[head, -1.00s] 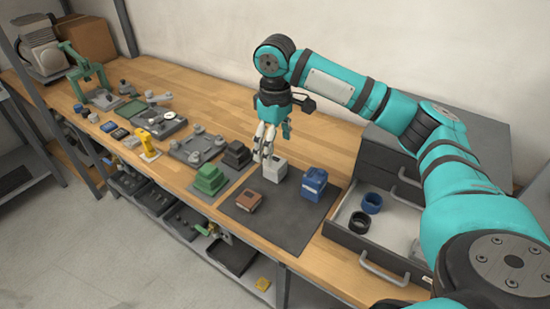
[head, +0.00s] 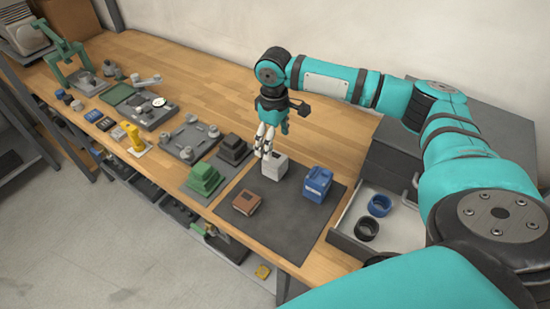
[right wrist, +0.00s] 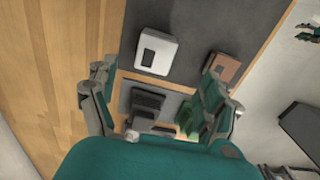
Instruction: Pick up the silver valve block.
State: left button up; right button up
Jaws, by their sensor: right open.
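The silver valve block (head: 275,168) is a small light grey block on the dark mat (head: 262,226), near its back edge. In the right wrist view the valve block (right wrist: 157,52) shows a dark rectangular window on one face, ahead of the fingertips. My right gripper (head: 267,143) points down just behind and left of the block in the head view, partly overlapping its edge. In the right wrist view the right gripper (right wrist: 157,80) has its fingers spread wide with no object held between them. My left gripper is not in view.
On the mat are a blue block (head: 317,184) to the right and a brown block (head: 246,202) in front. Green (head: 204,180) and black (head: 233,149) blocks stand left. An open drawer (head: 405,229) holds two rings. The bench behind is clear.

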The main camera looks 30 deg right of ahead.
aim_at(275, 158)
notch_tip(275, 158, down, 3)
jog(key=shift+w+f+p, duration=0.1)
jog(key=shift+f+p, duration=0.05)
jog(key=shift+p, duration=0.2)
jog(key=f, duration=0.1)
jog(key=f+p, duration=0.1)
jog(key=f, duration=0.2)
jog(key=shift+w+d+f, duration=0.2)
jog(key=shift+d+f, duration=0.05)
jog(key=shift+d, duration=0.05)
jog(key=shift+f, duration=0.2)
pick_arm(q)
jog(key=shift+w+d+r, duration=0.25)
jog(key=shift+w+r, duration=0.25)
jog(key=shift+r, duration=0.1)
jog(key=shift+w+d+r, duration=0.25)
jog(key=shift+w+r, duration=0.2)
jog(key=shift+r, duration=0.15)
pick_arm(e)
jog(key=shift+c, duration=0.8)
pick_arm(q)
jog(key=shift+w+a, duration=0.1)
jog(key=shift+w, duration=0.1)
pick_arm(e)
jog(key=shift+r, duration=0.1)
jog(key=c, duration=1.3)
